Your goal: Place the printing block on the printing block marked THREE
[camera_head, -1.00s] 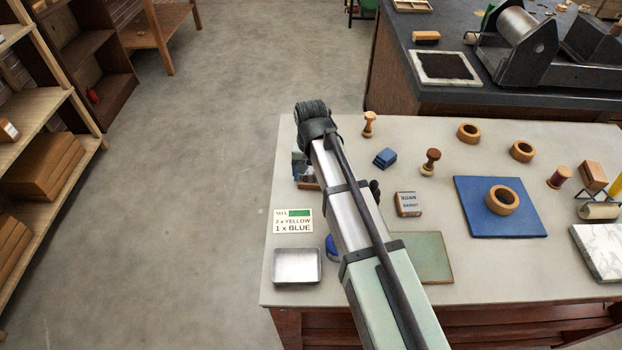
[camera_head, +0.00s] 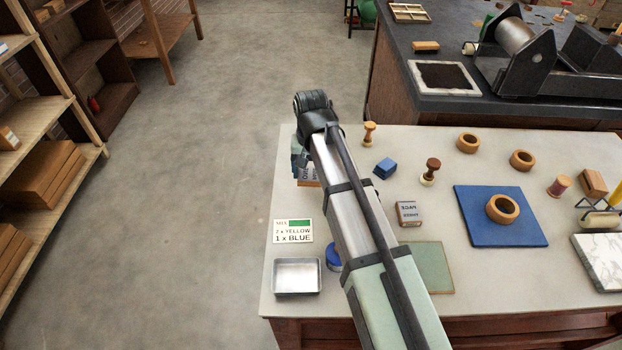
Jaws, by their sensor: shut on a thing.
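My gripper (camera_head: 299,158) is at the back left of the pale table, partly hidden behind my own wrist. It is shut on a printing block, of which a white lettered face (camera_head: 309,172) shows just below the fingers. A brown wooden edge (camera_head: 309,184) shows under that face; I cannot tell whether it belongs to the held block or to another block beneath. The word THREE is not readable anywhere. Another wooden block with a white lettered label (camera_head: 409,213) lies right of my arm, its lettering too small to read surely.
A mix card (camera_head: 293,231), a metal tray (camera_head: 297,277) and a blue round tin (camera_head: 333,257) are at the front left. A blue block (camera_head: 385,168), a stamp (camera_head: 431,171) and a blue mat (camera_head: 482,231) with a wooden ring (camera_head: 502,208) lie right of my arm.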

